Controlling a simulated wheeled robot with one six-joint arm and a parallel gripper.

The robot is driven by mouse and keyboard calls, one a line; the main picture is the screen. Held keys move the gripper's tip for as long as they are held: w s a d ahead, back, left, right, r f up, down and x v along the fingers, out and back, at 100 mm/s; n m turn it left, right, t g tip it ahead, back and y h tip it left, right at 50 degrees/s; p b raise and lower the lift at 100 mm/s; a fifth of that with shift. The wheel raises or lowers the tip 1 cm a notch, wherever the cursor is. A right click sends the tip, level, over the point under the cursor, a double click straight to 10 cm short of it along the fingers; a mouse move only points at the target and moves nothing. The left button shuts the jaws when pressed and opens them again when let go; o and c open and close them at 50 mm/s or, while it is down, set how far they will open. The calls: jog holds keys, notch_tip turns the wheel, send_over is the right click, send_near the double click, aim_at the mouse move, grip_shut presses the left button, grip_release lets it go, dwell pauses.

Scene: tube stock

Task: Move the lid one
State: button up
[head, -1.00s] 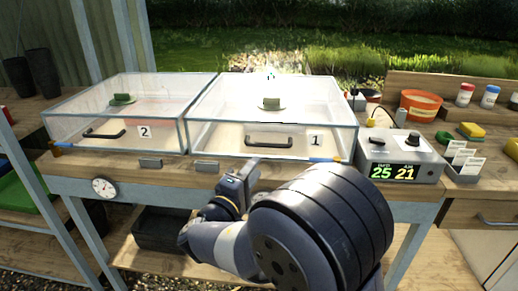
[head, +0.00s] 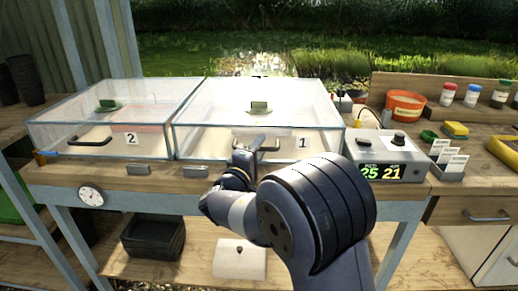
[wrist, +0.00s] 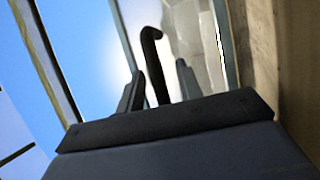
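The clear lid marked 1 (head: 303,143) covers the right-hand glazed box on the bench and looks closed. Its dark bar handle (head: 268,148) is on the front, partly hidden by my gripper (head: 243,157). In the wrist view the handle (wrist: 152,50) reaches down between the two fingers of my gripper (wrist: 161,90). It is close to the left finger, and a gap shows toward the right finger. The fingers look open around the handle. Whether either finger touches it is not clear.
A second clear box marked 2 (head: 131,139) stands directly to the left, with its own handle (head: 89,141). A display unit (head: 380,155) reading 25 and 21 sits close to the right. An orange pot (head: 405,107) is behind it. A dark crate (head: 153,236) is below.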

grip_shut()
dwell(0.4)
